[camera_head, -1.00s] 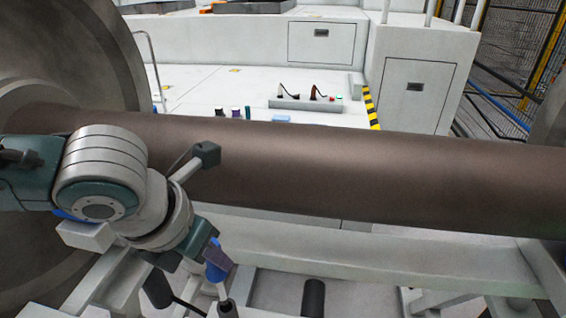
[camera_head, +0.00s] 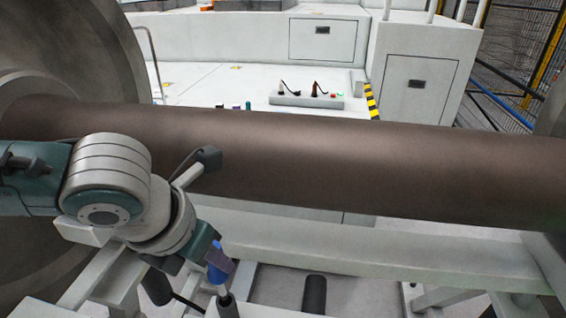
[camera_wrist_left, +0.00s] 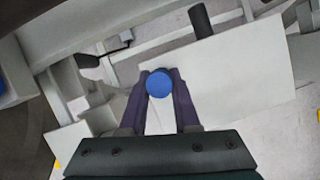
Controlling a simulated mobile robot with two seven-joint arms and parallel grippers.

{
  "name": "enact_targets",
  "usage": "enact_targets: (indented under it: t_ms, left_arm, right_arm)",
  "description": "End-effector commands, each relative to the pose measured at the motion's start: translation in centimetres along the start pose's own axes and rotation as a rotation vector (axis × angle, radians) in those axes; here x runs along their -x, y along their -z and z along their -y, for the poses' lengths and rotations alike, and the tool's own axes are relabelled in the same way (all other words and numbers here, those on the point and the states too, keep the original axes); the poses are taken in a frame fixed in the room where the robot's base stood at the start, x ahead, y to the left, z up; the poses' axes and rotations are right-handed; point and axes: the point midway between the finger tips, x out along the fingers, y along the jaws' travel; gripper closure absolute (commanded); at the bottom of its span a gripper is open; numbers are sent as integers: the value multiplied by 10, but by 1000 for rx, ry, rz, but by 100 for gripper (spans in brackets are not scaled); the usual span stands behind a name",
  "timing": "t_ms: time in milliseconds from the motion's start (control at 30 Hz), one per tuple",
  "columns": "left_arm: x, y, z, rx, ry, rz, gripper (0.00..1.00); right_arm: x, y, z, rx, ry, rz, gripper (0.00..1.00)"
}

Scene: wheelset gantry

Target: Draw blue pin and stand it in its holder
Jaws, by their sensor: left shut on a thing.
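The blue pin (camera_head: 216,274) is in the lower left of the head view, in front of and below the big brown axle. My left gripper (camera_head: 222,264) is shut on it. In the left wrist view the pin's round blue head (camera_wrist_left: 159,83) sits between the two dark fingers of my left gripper (camera_wrist_left: 161,94). A grey rod continues below the pin toward a dark cylinder (camera_head: 227,306); I cannot tell whether the pin is still seated. I cannot make out the pin's holder for certain. My right gripper is not in view.
The brown axle (camera_head: 360,165) crosses the whole head view, close beside my left arm. A large wheel (camera_head: 60,60) stands at the left. White frame beams (camera_head: 380,262) run below the axle. A dark upright cylinder (camera_head: 314,294) stands lower middle. A small switch panel (camera_head: 306,100) sits behind.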

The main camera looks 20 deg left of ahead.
Motion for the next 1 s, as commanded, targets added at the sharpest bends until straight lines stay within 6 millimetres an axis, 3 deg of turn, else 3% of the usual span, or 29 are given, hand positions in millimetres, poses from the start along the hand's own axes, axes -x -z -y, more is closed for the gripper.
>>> enact_targets:
  t_ms: [600,633,900,1000]
  left_arm:
    - [-15,6,0,0,-1,0,100]
    - [-14,5,0,0,0,1,67]
    - [-14,6,0,0,0,0,36]
    - [-14,6,0,0,0,0,35]
  right_arm:
    - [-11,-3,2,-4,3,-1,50]
    - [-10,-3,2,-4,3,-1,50]
    - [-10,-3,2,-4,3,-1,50]
    - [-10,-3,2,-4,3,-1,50]
